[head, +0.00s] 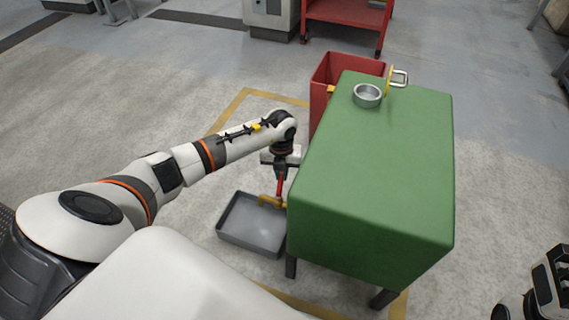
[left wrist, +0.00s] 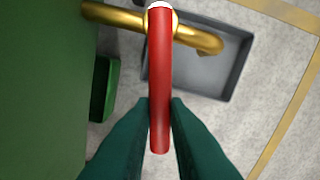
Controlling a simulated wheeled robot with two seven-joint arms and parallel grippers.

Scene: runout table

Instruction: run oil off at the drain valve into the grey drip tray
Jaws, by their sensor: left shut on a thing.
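The drain valve has a brass pipe (left wrist: 115,15) coming out of the green tank (head: 375,170) and a red lever (left wrist: 160,85). The spout's bent end (left wrist: 210,42) hangs over the grey drip tray (head: 233,238), which is on the floor beside the tank. The tray also shows in the left wrist view (left wrist: 238,80), and no oil is visible in it or at the spout. My left gripper (left wrist: 160,118) is shut on the red lever, with a finger on each side. In the head view the left gripper (head: 279,178) is partly hidden by its wrist. My right gripper (head: 548,290) is at the lower right edge; its jaws are unclear.
A red bin (head: 328,80) stands behind the tank. A round metal cup (head: 367,96) and a yellow-and-grey handle piece (head: 391,80) are on the tank top. Yellow floor lines (head: 236,104) surround the area.

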